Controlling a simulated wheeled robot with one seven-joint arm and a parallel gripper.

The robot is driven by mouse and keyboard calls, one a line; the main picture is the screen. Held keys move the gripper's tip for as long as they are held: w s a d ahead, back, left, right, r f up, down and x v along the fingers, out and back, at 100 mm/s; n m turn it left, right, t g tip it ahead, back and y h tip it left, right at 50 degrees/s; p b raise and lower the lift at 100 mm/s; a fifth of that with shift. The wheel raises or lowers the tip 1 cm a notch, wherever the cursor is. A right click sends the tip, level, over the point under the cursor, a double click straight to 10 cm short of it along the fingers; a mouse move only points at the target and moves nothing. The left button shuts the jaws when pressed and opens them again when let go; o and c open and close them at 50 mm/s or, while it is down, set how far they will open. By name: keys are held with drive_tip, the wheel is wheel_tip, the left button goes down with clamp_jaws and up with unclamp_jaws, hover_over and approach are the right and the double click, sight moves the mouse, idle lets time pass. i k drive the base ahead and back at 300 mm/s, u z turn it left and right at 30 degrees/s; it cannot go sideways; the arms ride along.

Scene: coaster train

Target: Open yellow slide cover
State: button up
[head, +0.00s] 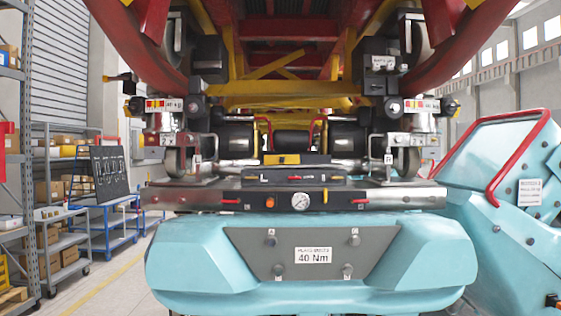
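A small yellow cover (282,159) lies on top of a dark block (315,160) at the middle of the coaster train's front end. It looks flat against the block. I cannot tell from here whether it is slid open or shut. Below it is a dark panel with a round gauge (300,202), an orange knob (270,203) and several red levers. My gripper is not in view.
A teal nose (194,262) with a "40 Nm" label juts out below the panel. Wheel assemblies (172,125) flank the middle under red rails. A teal body with a red bar (517,157) stands close at right. Shelves (50,215) and a blue cart (120,225) stand left, beside open floor.

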sight(282, 159)
drive_tip(key=z, duration=0.75)
drive_tip(key=i, duration=1.5)
drive_tip(key=u, duration=1.65)
